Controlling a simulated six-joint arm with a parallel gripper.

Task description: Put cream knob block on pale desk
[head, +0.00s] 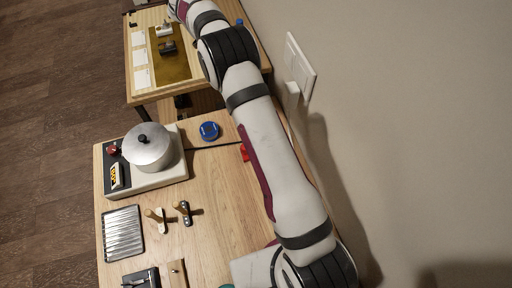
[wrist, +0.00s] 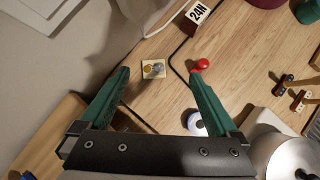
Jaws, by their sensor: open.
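In the wrist view, a small cream block with a grey and yellow knob on top (wrist: 153,69) sits on a wooden desk (wrist: 235,70) near its wall-side edge. My gripper (wrist: 160,78) is open, with its green fingers on either side of the block in the picture. The fingers look apart from it, and the gap in height is hard to judge. In the head view my arm hides the block, and the gripper is out of frame. A second pale wooden desk (head: 141,92) stands at the far end; its corner shows lower left in the wrist view.
The near desk holds a pot (head: 148,150) on a cooker, a blue round item (head: 209,131), a ribbed tray (head: 122,232) and small wooden-handled pieces. A red knob (wrist: 200,65) and black cable lie near the block. The far desk carries a brown mat (head: 172,66) with small parts.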

